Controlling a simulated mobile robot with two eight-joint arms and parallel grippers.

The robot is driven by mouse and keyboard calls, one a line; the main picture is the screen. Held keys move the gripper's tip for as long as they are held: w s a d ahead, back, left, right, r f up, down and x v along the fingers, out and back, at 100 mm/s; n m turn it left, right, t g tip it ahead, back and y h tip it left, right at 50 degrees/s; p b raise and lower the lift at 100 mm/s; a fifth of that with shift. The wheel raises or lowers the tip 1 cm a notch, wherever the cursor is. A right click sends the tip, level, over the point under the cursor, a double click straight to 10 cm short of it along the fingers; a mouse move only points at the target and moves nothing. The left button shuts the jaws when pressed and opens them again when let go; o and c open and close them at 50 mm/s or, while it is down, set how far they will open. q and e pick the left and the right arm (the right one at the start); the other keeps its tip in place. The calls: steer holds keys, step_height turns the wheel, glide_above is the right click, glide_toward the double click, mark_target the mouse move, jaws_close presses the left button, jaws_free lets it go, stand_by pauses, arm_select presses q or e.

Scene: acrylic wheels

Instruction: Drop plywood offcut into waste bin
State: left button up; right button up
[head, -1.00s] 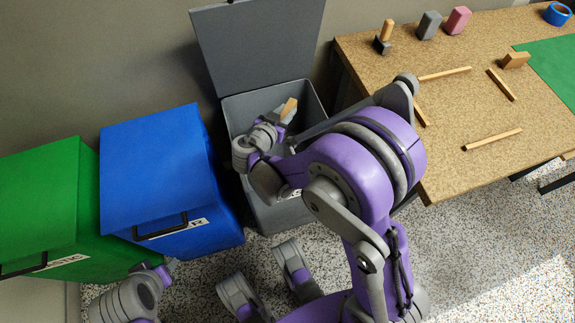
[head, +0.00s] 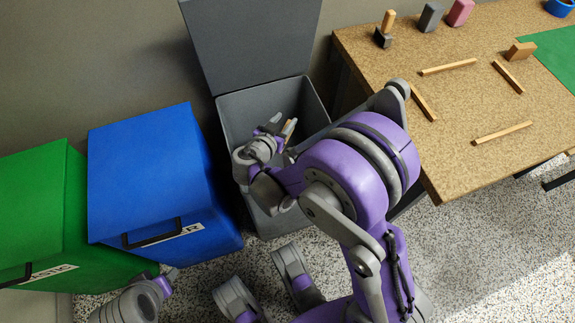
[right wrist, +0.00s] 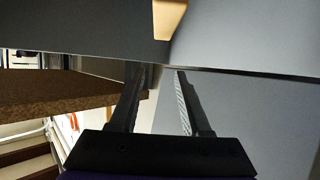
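The grey waste bin (head: 312,95) stands at the back with its lid (head: 250,40) raised. My right gripper (head: 282,123) is over the bin's opening with its fingers apart. The tan plywood offcut (head: 286,130) shows partly behind the fingers in the head view. In the right wrist view, the offcut (right wrist: 170,18) is at the top edge, apart from the open fingers (right wrist: 161,75), against grey bin walls. Whether it rests on the bin's floor is hidden. My left gripper (head: 170,276) is low at the left, only partly visible.
A blue bin (head: 145,170) and a green bin (head: 35,205), both with closed lids, stand left of the waste bin. A workbench (head: 450,105) at the right holds several wood strips, small blocks and a green mat (head: 558,60).

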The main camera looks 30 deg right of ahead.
steer(key=shift+o, duration=0.9)
steer(key=p+v, duration=0.2)
steer(key=v, duration=0.9)
steer(key=shift+d+f, duration=0.1)
